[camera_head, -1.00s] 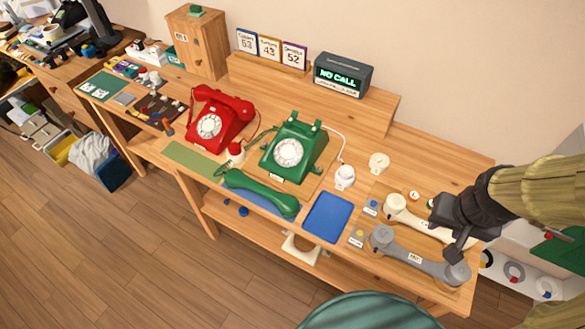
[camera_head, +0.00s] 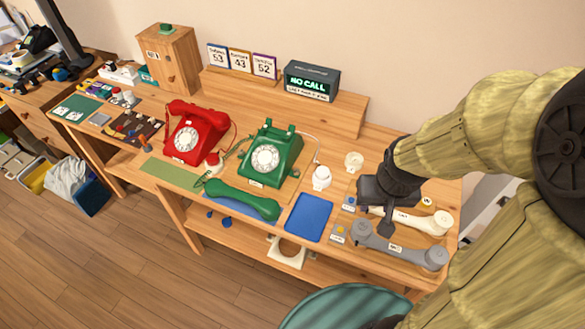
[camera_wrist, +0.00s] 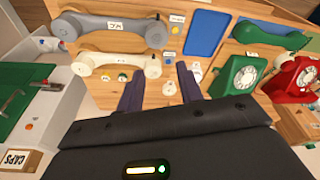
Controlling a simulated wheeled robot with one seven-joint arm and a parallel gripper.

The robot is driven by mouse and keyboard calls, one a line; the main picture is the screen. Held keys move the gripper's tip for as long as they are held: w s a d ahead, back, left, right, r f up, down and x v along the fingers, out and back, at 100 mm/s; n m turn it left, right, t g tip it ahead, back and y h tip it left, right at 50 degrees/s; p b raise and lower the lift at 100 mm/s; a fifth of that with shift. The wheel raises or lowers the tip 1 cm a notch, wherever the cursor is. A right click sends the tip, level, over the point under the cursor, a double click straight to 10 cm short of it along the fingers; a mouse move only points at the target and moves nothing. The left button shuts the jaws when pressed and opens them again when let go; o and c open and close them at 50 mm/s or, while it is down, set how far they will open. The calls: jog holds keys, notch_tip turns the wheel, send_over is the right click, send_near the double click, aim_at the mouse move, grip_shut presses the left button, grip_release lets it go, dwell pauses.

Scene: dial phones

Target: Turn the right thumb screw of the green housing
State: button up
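The green housing (camera_head: 285,153) is a dial phone body with a pale round dial, standing mid-table, and it also shows in the wrist view (camera_wrist: 238,72).
A cream handset (camera_head: 428,219) and a grey handset (camera_head: 400,250) lie near my gripper. A blue tray (camera_head: 309,218) lies left of them. A white knob-like piece (camera_head: 321,177) stands right of the housing. A red phone (camera_head: 195,133) stands to its left.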

jog(key=shift+o, duration=0.5)
jog(key=shift+w, duration=0.1)
jog(key=m+g+p, duration=0.3)
jog(key=m+p, duration=0.2)
jog(key=m, duration=2)
send_over(296, 170)
notch_tip(296, 170, down, 5)
jog(key=shift+f, duration=0.1)
notch_tip(296, 170, down, 17)
jog(key=p, duration=0.4)
jog(key=shift+f, duration=0.2)
